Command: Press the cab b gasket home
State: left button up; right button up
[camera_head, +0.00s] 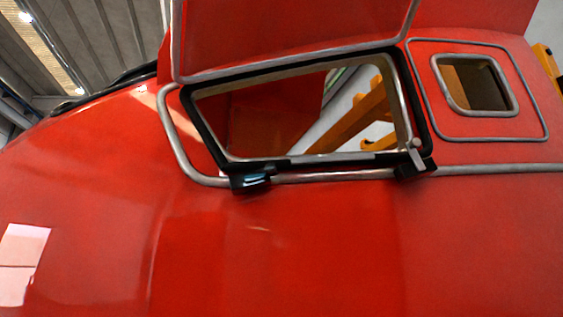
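A black gasket (420,108) runs as a frame around the cab window opening in the red nosecone (300,240). Its left side (207,130) stands inward of the grey metal trim (181,150), with red surface between them. Its lower edge runs close to the trim's lower bar. A dark block with a pale blue face (250,182) sits at the lower left, and another dark block (413,168) with a grey pin sits at the lower right. I cannot tell how deeply the gasket is seated. Neither of my grippers shows.
A red panel with a grey edge (290,40) stands above the opening. A smaller grey-framed window (475,83) lies to the right. Orange beams (350,120) show through the opening. The smooth red surface below is clear.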

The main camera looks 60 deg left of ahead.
aim_at(364, 156)
jog(key=u, duration=1.55)
